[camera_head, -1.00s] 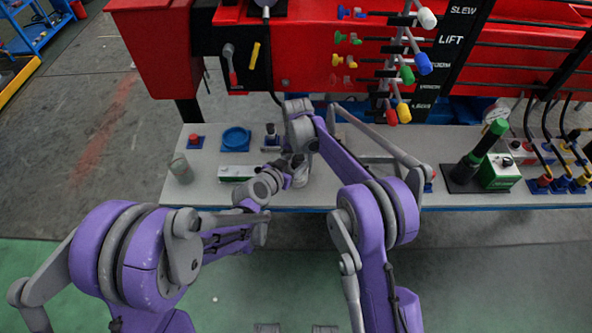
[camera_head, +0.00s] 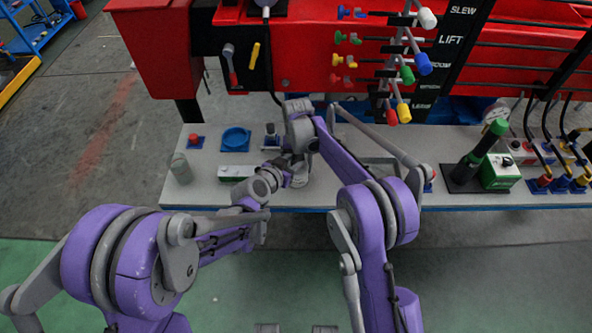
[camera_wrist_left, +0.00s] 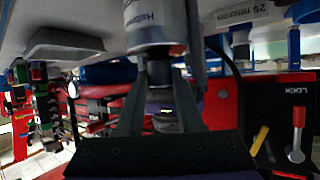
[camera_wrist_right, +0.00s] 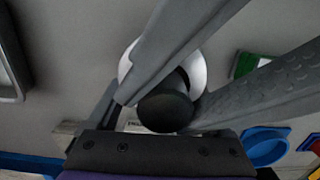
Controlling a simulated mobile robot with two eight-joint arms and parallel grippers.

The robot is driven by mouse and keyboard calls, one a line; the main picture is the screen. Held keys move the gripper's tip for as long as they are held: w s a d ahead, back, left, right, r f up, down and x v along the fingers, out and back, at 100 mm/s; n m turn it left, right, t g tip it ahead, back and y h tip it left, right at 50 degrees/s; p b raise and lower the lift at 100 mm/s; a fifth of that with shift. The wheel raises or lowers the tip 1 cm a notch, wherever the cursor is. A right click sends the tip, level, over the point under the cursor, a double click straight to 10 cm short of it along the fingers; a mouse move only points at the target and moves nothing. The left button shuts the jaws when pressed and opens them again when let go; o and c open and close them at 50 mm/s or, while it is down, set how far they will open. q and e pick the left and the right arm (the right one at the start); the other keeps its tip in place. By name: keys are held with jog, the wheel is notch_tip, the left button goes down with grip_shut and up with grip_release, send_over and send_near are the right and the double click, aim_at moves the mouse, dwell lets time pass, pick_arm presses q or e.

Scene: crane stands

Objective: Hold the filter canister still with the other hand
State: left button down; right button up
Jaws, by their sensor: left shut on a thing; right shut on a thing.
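The filter canister (camera_wrist_left: 155,22) is silver and white with a printed label and a dark neck in the left wrist view. In the head view the canister (camera_head: 300,178) stands near the bench's front edge, partly hidden by my arms. My left gripper (camera_wrist_left: 158,72) is shut on it around the dark neck end. My right gripper (camera_wrist_right: 163,108) is also shut on it; the right wrist view shows a dark round end with a white ring behind. Grey finger bars cross close in front there, so the exact contact is hidden.
The grey bench (camera_head: 330,198) also bears a blue round dish (camera_head: 236,139), a clear jar (camera_head: 181,168) and a green-white box (camera_head: 236,172). A green-topped cylinder (camera_head: 482,155) stands at right. The red crane with levers (camera_head: 410,60) rises behind. My two arms cross close together over the bench.

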pick_arm(q)
jog(key=shift+d+r, duration=0.2)
jog(key=shift+r, duration=2.1)
jog(key=shift+w+a+r, duration=0.1)
jog(key=shift+a+r, duration=0.05)
jog(key=shift+r, duration=1.25)
jog(key=shift+c, duration=2.3)
grip_release()
jog(key=shift+v, duration=2.55)
jog(key=shift+a, duration=0.2)
